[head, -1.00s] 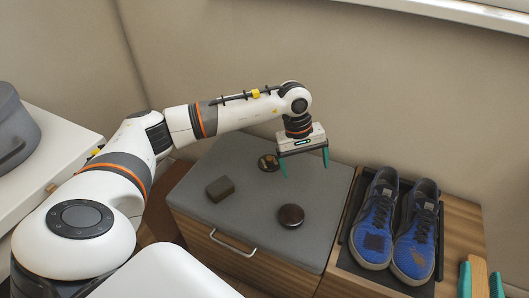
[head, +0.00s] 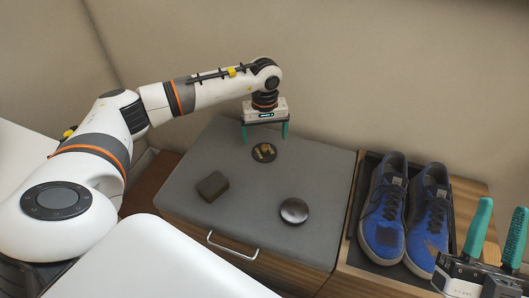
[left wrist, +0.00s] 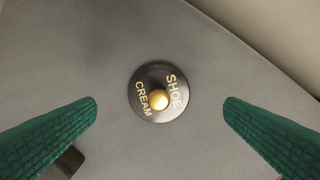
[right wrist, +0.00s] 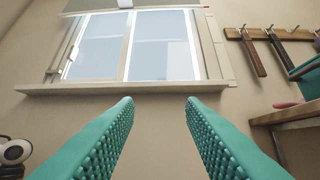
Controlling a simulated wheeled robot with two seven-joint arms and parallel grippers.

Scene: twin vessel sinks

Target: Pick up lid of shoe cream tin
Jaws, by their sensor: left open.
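The shoe cream lid (head: 264,153) is a dark disc with gold lettering and a gold knob, lying flat on the grey bench top. In the left wrist view, the lid (left wrist: 150,108) shows near the middle, reading "SHOE CREAM". My left gripper (head: 264,139) is open and points down above the lid, with its fingers apart on either side and not touching it.
A dark block (head: 213,186) lies on the bench top (head: 235,240) to the left of the tin. Blue shoes (head: 384,218) stand in a dark tray at the right. The wall rises close behind the bench.

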